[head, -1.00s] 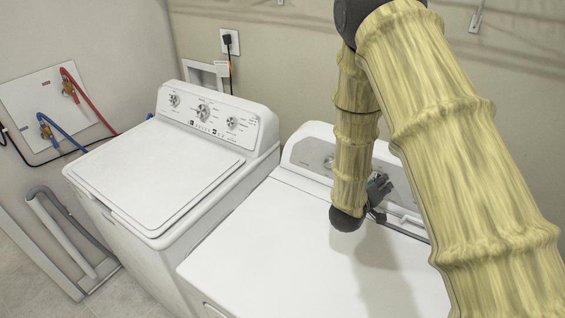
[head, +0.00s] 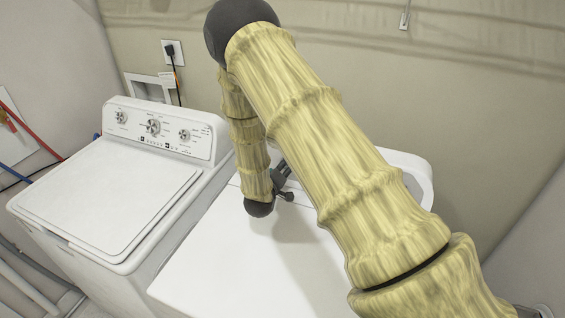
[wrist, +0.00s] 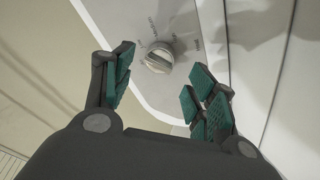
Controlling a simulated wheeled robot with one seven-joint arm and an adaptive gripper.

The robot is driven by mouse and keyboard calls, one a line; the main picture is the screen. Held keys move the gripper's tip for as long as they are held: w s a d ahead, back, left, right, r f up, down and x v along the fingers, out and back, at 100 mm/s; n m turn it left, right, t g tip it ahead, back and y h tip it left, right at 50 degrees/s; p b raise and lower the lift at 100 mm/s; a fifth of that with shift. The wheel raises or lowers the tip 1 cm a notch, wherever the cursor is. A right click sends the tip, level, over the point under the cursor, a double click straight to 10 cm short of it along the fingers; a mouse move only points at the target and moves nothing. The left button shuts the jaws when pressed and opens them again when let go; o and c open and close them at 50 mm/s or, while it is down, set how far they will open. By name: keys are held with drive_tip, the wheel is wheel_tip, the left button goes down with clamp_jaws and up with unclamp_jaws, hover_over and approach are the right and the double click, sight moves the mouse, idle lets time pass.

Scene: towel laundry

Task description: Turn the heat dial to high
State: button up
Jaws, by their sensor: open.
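A round grey dial (wrist: 158,58) with a raised grip bar sits on the white dryer's control panel (wrist: 180,20) in the wrist view. Small lettering rings it, too small to read surely. My gripper (wrist: 155,85) is open, its green-padded fingers on either side of the dial in the picture, with nothing held. Whether any pad touches the dial I cannot tell. In the head view my gripper (head: 284,182) is over the back of the dryer (head: 225,265), by its panel. My arm hides most of that panel and its dials there.
A white washer (head: 120,200) with its own row of dials stands left of the dryer, lid shut. A wall (head: 330,60) is close behind both machines, with an outlet (head: 173,52). Another wall (head: 530,240) is at the right.

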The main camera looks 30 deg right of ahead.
drive_tip(key=shift+p+x, duration=0.7)
drive_tip(key=shift+x, duration=1.3)
drive_tip(key=c, duration=1)
